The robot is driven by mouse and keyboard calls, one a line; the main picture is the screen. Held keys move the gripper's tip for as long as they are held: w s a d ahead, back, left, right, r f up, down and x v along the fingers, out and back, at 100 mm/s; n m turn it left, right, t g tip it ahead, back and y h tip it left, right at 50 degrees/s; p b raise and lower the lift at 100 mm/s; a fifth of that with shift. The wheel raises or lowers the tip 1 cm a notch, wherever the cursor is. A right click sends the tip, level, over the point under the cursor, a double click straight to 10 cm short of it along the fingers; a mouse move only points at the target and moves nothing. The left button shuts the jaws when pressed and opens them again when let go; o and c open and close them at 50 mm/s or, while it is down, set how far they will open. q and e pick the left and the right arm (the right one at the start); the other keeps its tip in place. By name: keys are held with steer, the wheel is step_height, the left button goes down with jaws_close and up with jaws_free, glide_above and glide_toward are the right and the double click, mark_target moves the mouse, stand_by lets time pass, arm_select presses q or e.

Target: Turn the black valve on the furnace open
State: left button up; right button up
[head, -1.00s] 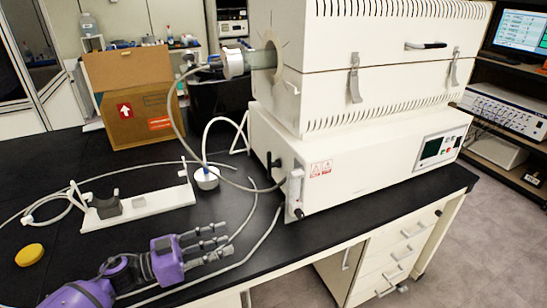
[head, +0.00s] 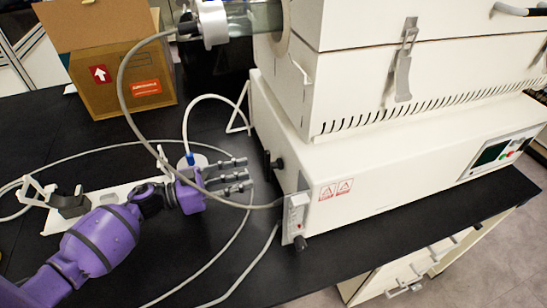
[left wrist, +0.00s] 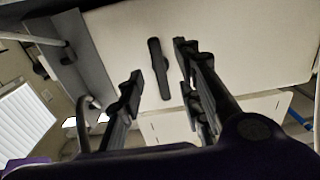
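The furnace (head: 390,165) is a large white box unit on the black bench. Its black valve (head: 271,161) sticks out of the left side of the lower housing. In the left wrist view the valve (left wrist: 158,68) shows as a black bar lever, upright in the picture, between the finger lines and ahead of the tips. My left gripper (head: 243,175) points right toward the valve, a short gap away. Its fingers are spread and empty, and in the left wrist view the gripper (left wrist: 158,65) also shows open. My right gripper is not visible.
A grey hose (head: 128,92) loops down past my left gripper to the furnace side. A cardboard box (head: 125,75) stands behind. The bench front is mostly clear.

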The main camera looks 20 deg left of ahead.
mark_target(268, 181)
arm_select(q)
steer(key=x, duration=0.4)
steer(key=shift+s+d+r+p, duration=0.15)
steer(key=shift+d+r+p, duration=0.1)
steer(key=shift+r+p, duration=0.1)
steer(key=x, duration=0.3)
steer(key=shift+d+f, duration=0.1)
steer(key=shift+f, duration=0.15)
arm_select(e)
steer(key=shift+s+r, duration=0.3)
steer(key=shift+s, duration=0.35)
arm_select(q)
jaws_close()
